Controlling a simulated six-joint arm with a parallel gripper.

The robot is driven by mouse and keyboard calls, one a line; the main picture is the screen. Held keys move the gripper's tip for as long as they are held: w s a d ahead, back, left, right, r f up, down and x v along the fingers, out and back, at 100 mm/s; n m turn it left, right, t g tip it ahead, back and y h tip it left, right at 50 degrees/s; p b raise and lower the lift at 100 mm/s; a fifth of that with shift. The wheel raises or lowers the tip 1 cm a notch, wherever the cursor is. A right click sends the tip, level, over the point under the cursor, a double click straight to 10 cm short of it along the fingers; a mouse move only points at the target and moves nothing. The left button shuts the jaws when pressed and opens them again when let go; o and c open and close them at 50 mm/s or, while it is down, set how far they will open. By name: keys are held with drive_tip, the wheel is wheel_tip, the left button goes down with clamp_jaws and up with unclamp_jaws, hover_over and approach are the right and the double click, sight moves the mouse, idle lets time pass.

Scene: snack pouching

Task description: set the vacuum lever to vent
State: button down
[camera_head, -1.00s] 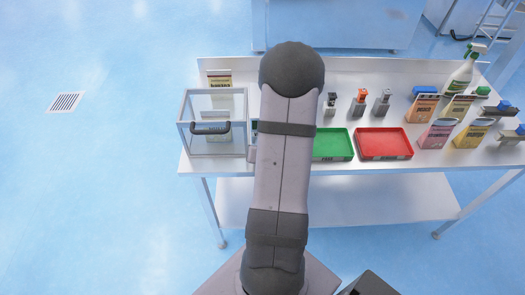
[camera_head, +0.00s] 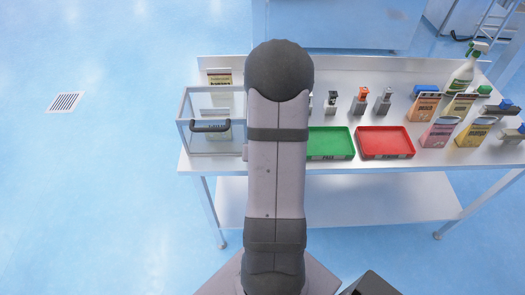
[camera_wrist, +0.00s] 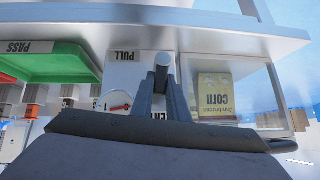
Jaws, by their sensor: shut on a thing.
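In the wrist view my gripper (camera_wrist: 164,88) is shut on the grey, round-ended vacuum lever (camera_wrist: 162,60), which shows between the fingertips. A white panel behind it carries a PULL label (camera_wrist: 126,57) and a partly covered label (camera_wrist: 157,118) of which "EN" shows. The lever's setting cannot be read clearly. In the head view my arm hides the gripper and the lever. The clear chamber (camera_head: 184,138) with a dark handle (camera_head: 210,126) stands just left of the arm.
A green tray (camera_head: 331,156) and a red tray (camera_head: 385,156) lie right of my arm.

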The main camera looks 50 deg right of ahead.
drive_tip(key=shift+a+f+n+g+h+b, duration=0.2)
drive_tip(key=shift+a+n+g+h+b, duration=0.15)
drive_tip(key=shift+g+b, duration=0.2)
drive_tip(key=c, duration=1.7)
unclamp_jaws()
drive_tip(key=shift+w+d, duration=0.1)
drive_tip(key=shift+r, duration=0.1)
drive_tip(key=shift+w+r, duration=0.1)
drive_tip(key=shift+r, duration=0.55)
drive_tip(key=shift+r+p, duration=0.35)
drive_tip(key=shift+r, duration=3.95)
